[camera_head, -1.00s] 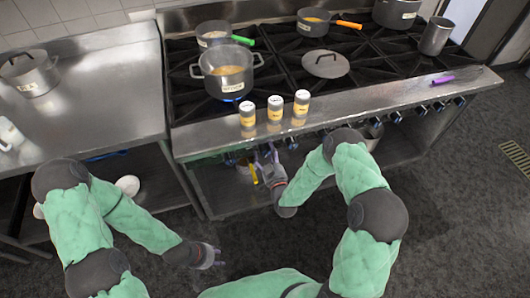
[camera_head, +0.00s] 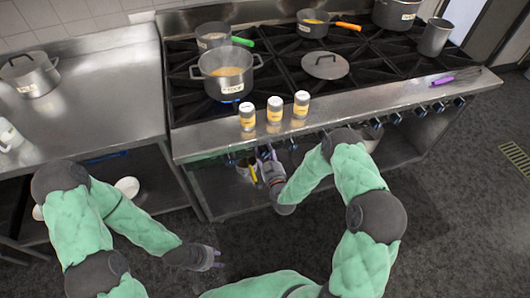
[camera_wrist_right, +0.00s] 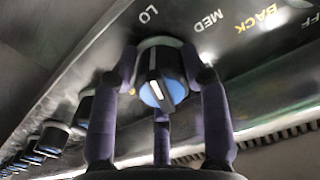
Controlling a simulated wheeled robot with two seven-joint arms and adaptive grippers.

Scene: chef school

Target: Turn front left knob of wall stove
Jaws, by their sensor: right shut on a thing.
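The wall stove (camera_head: 395,112) stands ahead, with a row of blue-faced knobs along its front edge. My right gripper (camera_head: 264,155) is at the left part of this row, under the jars. In the right wrist view its dark fingers (camera_wrist_right: 165,85) are around a knob (camera_wrist_right: 162,78) and shut on it. The knob has a blue and grey face with a white pointer. The labels LO, MED and BACK show on the panel beside it. My left gripper (camera_head: 214,257) is open and empty, low over the floor, away from the stove.
Three jars (camera_head: 274,108) stand on the stove's front ledge. A steaming pot (camera_head: 229,82) and a lid (camera_head: 325,65) are on the burners, with other pots behind. A purple-handled utensil (camera_head: 445,80) lies at the right. More knobs (camera_wrist_right: 52,137) line the panel.

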